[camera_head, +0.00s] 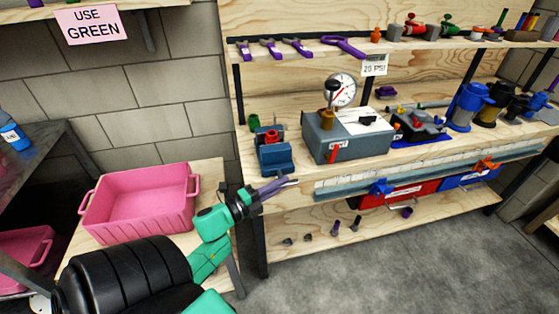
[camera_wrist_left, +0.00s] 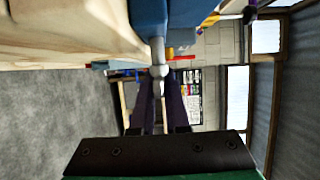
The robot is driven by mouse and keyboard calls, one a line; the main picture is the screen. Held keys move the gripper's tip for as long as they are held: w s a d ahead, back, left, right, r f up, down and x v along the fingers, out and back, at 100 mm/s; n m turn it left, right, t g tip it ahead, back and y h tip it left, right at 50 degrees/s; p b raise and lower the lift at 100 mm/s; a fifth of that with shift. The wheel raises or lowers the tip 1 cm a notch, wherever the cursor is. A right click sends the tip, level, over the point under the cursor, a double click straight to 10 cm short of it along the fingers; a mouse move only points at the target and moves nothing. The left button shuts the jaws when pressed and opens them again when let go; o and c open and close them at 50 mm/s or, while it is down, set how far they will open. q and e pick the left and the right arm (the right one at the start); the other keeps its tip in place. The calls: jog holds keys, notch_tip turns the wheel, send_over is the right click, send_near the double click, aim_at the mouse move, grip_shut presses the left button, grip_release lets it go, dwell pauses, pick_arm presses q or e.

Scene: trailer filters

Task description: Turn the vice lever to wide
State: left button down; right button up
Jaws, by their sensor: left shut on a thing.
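The blue vice (camera_head: 275,158) stands at the front left corner of the wooden workbench. My left gripper (camera_head: 290,182) is just below and in front of it, reaching in from the left. In the left wrist view the vice's grey lever (camera_wrist_left: 158,50) comes down from the blue vice body (camera_wrist_left: 183,14) and ends in a round knob. The purple fingers of my left gripper (camera_wrist_left: 160,84) are shut on the lever at this knob end. In the head view the lever is not clearly visible at the fingers. My right gripper is not in view.
A grey box with a gauge (camera_head: 345,140) stands right of the vice. A pink crate (camera_head: 140,225) sits on a low table to the left. Red (camera_head: 408,193) and blue bins hang under the bench front. The lower shelf (camera_head: 330,248) holds several small parts.

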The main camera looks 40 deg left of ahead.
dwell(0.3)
pick_arm(q)
jog(key=c, duration=0.9)
grip_release()
jog(key=shift+w, duration=0.1)
jog(key=b+v, duration=0.1)
jog(key=v, duration=1.3)
jog(key=shift+s, duration=0.3)
jog(key=shift+a+f, duration=0.1)
